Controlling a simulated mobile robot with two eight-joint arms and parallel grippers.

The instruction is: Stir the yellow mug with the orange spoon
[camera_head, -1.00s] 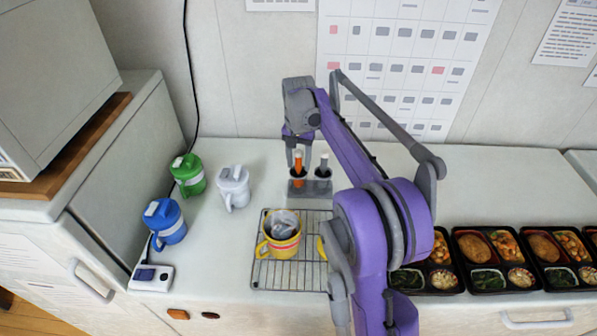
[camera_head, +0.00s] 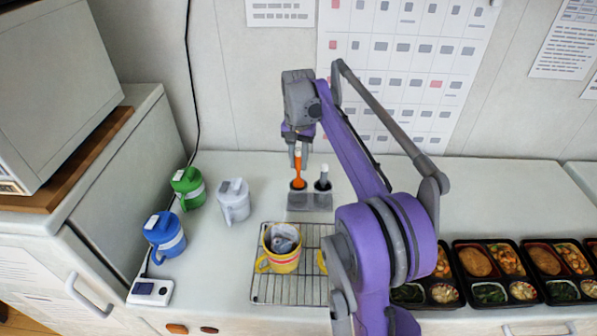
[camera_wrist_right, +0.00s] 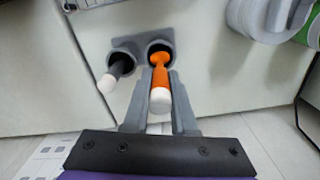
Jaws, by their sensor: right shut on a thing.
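The orange spoon (camera_head: 299,172) stands upright in the left hole of a grey holder (camera_head: 310,202); its white-tipped handle also shows in the right wrist view (camera_wrist_right: 161,85). My right gripper (camera_head: 298,162) points down at the handle, with its fingers shut on it in the right wrist view (camera_wrist_right: 160,100). The spoon's lower end is hidden in the holder. The yellow mug (camera_head: 284,262) stands on a wire rack in front of the holder, with something grey and clear inside it. My left gripper is not in view.
A dark spoon (camera_head: 323,177) with a white tip stands in the holder's other hole. Green (camera_head: 188,188), white (camera_head: 235,204) and blue (camera_head: 165,236) lidded mugs stand left of the wire rack (camera_head: 262,293). A second yellow mug (camera_head: 321,262) is mostly hidden by my arm. Bento trays (camera_head: 487,304) lie right.

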